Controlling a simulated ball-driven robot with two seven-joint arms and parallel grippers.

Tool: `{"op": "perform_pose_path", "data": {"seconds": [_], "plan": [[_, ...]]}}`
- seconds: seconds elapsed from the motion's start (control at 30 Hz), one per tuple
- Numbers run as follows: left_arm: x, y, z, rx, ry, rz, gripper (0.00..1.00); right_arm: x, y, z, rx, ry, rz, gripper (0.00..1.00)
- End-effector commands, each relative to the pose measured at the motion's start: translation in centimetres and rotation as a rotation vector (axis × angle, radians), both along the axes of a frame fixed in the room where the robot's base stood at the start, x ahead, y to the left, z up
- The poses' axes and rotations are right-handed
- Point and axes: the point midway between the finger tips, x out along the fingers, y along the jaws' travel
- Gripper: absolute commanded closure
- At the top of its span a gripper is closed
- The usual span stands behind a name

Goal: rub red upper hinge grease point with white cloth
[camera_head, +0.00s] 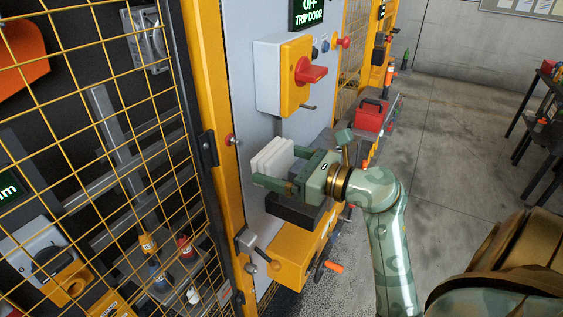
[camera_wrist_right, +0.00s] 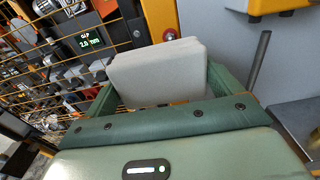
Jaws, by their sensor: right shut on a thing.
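The white cloth (camera_head: 268,157) is a folded pad held upright between the green fingers of my right gripper (camera_head: 277,167). In the right wrist view the cloth (camera_wrist_right: 158,75) fills the gap between both fingers of the gripper (camera_wrist_right: 163,90). A small red point (camera_head: 230,140) sits beside the black upper hinge (camera_head: 208,146) on the yellow post, and looks like the upper hinge grease point. The cloth is to its right and slightly lower, apart from it in the picture. My left gripper is not in view.
A yellow mesh door (camera_head: 110,130) stands at left. A yellow box with a red rotary switch (camera_head: 310,72) juts out above the gripper. A dark ledge (camera_head: 292,212) and yellow box (camera_head: 300,256) lie below. A red toolbox (camera_head: 371,115) stands behind; open floor is at right.

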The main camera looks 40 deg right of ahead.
Motion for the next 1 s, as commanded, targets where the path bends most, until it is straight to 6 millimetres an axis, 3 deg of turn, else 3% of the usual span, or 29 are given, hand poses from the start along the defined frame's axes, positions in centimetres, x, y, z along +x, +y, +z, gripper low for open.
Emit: {"op": "perform_pose_path", "data": {"seconds": [0.17,0.63,1.0], "plan": [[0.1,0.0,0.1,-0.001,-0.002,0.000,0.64,0.5,0.0,0.1,0.020,-0.052,-0.012,0.28],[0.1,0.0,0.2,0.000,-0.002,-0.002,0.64,5.0,1.9,0.1,0.020,-0.051,-0.009,0.28],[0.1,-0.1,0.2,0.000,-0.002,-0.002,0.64,5.6,2.2,0.1,0.018,-0.050,-0.007,0.28]]}}
